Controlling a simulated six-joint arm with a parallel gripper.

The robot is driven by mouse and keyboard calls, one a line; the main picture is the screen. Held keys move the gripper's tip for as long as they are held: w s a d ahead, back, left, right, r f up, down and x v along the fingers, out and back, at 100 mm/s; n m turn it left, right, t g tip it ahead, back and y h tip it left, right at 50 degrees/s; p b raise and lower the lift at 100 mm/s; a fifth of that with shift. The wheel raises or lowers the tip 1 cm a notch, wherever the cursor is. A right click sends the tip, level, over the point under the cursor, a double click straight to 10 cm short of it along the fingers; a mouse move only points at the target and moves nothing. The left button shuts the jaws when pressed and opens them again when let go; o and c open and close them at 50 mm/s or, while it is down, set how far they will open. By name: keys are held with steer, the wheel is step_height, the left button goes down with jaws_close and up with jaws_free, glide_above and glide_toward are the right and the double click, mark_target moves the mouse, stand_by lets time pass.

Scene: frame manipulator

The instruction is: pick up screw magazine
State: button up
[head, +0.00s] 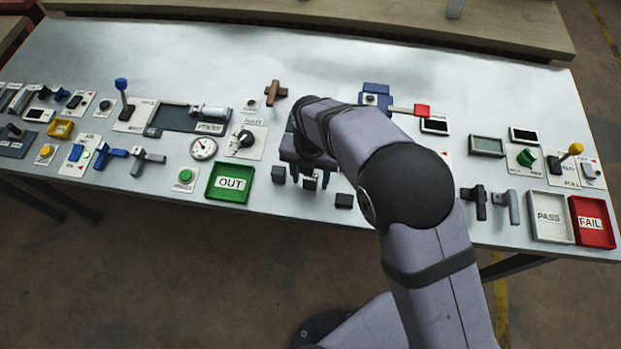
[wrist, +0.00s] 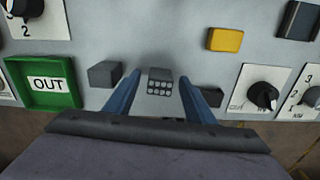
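The screw magazine (wrist: 160,82) is a small dark grey block with rows of round holes in its face. It sits on the bench in the middle of the wrist view. My gripper (wrist: 159,76) is open, with its two blue fingers pointing toward the magazine, one on each side and with gaps between. I cannot tell whether the fingertips are down at its height. In the head view my gripper (head: 309,179) is over the front part of the bench, with a small dark block (head: 309,184) showing between its fingers.
A dark block (wrist: 105,74) stands left of the magazine and another (wrist: 210,98) lies to the right. A green OUT tray (wrist: 42,84) is further left. A yellow block (wrist: 225,39) and a black knob panel (wrist: 262,95) are to the right. The bench front edge (head: 440,238) is close.

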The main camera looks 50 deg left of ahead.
steer(key=c, duration=1.1)
steer(key=shift+o, duration=0.2)
steer(key=shift+r, duration=0.1)
step_height(320, 180, up, 10)
steer(key=b, duration=0.2)
steer(key=shift+b, duration=0.3)
